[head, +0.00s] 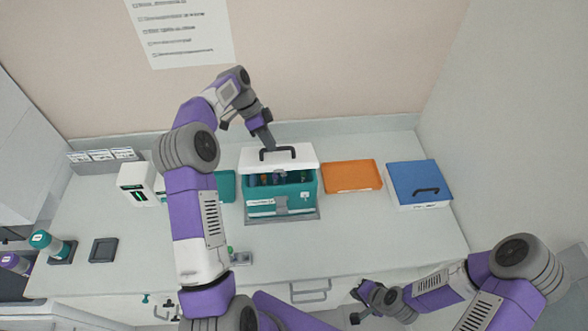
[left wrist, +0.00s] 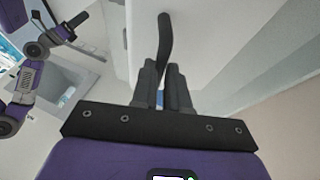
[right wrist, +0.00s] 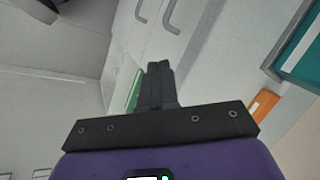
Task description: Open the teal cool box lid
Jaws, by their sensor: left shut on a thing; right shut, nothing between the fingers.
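The teal cool box (head: 262,207) stands in the middle of the counter. Its white lid (head: 305,158) is raised and tilted up toward the back wall, so the colored contents (head: 280,179) show inside. The black handle (head: 290,150) is on the lid. My left gripper (head: 267,141) is shut on this handle; in the left wrist view the handle (left wrist: 165,40) runs between the fingers (left wrist: 165,85), with the pale lid (left wrist: 143,35) beside it. My right gripper (head: 360,304) is shut and empty in front of the counter, away from the box; its closed fingers show in the right wrist view (right wrist: 159,78).
An orange tray-like item (head: 352,176) and a blue-lidded box (head: 413,180) stand to the right. A white box (head: 137,183) with a green mark and a teal item (head: 226,186) stand left. Bottles (head: 43,240) are far left. The counter front is mostly clear.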

